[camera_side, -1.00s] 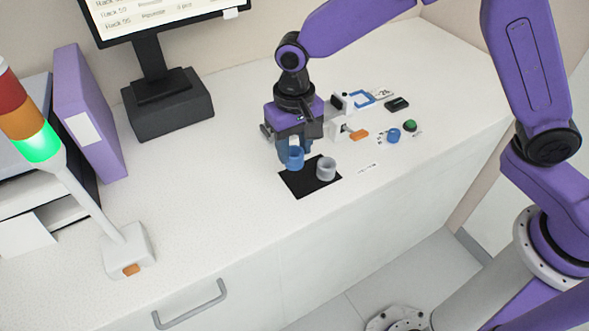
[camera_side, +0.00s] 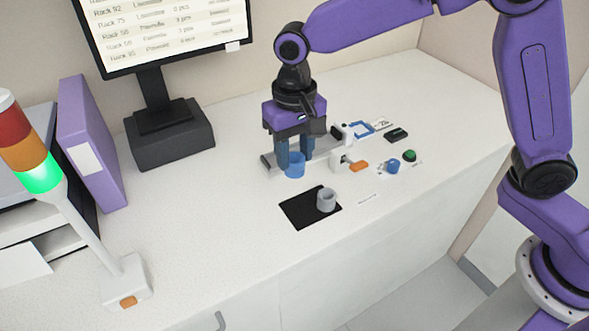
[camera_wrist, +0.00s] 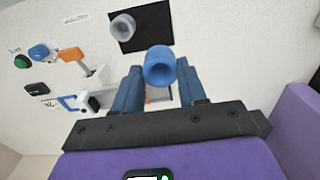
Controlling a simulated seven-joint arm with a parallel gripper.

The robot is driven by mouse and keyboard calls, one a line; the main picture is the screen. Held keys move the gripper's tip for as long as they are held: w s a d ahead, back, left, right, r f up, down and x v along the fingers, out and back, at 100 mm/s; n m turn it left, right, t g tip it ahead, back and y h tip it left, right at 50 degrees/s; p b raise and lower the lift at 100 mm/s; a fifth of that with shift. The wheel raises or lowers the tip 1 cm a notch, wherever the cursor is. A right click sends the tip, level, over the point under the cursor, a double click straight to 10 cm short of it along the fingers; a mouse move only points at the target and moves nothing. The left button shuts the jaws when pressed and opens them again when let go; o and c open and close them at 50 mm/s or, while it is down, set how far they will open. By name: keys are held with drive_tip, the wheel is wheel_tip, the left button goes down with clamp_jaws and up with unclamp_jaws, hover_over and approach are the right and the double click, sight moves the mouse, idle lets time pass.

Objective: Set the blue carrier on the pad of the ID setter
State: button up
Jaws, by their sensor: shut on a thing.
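The blue carrier (camera_side: 294,165) is a small blue cup-like ring. My gripper (camera_side: 294,160) is shut on it and holds it behind the black mat, beside a grey bar (camera_side: 268,162). In the wrist view the carrier (camera_wrist: 160,66) sits upright between the two blue-grey fingers (camera_wrist: 160,92), its round opening facing the camera. I cannot tell whether it touches anything below. A blue square frame (camera_side: 360,129) lies near a small printed label to the right. I cannot tell which piece is the ID setter's pad; my gripper hides part of that area.
A grey carrier (camera_side: 326,200) stands on the black mat (camera_side: 299,210) in front. Right of my gripper are a white block with an orange lever (camera_side: 359,166), a blue knob (camera_side: 392,166), a green button (camera_side: 409,155) and a black piece (camera_side: 397,135).

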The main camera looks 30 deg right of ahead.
drive_tip(key=w+d+m, duration=0.2)
drive_tip(key=w+d, duration=0.3)
drive_tip(key=d, duration=0.5)
drive_tip(key=w+d+m, duration=0.2)
drive_tip(key=w+d, duration=0.2)
drive_tip(key=d, duration=0.5)
drive_tip(key=w+d+m, duration=0.2)
drive_tip(key=w+d, duration=0.3)
drive_tip(key=d, duration=0.5)
drive_tip(key=shift+s+a+f, duration=0.15)
drive_tip(key=shift+f, duration=2.3)
drive_tip(key=shift+s+a+f, duration=0.1)
drive_tip(key=shift+f, duration=2.3)
drive_tip(key=shift+f, duration=0.1)
drive_tip(key=o, duration=0.9)
